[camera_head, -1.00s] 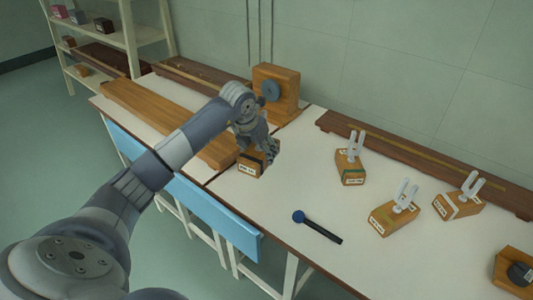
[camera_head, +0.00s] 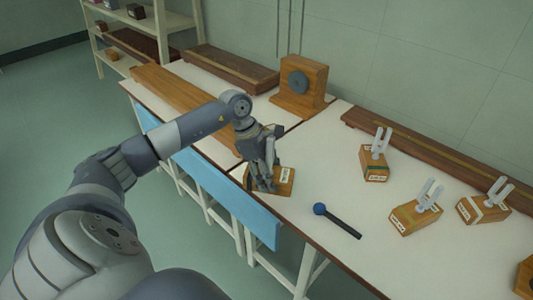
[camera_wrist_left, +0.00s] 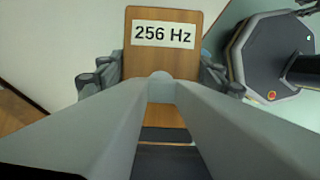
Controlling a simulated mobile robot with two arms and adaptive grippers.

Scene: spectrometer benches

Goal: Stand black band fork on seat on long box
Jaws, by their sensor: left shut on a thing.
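My left gripper (camera_head: 265,180) is shut on the black band fork. Its wooden block (camera_head: 281,186) sits at or just above the bench near the front edge; I cannot tell whether it touches. In the left wrist view the block (camera_wrist_left: 160,62) shows a "256 Hz" label, a dark band (camera_wrist_left: 165,135) and two pale prongs running toward the camera. The gripper fingers (camera_wrist_left: 160,76) are on either side of the stem. A long light-wood box (camera_head: 172,95) lies on the left bench, partly hidden by my left arm. Its seat cannot be made out. My right gripper is out of view.
Other forks on blocks stand right: green band (camera_head: 375,164), another (camera_head: 415,218), white band (camera_head: 484,207). A blue-headed mallet (camera_head: 337,220) lies in front. Dark long boxes (camera_head: 235,70) (camera_head: 430,150) lie at the back, near an upright wooden box (camera_head: 300,85).

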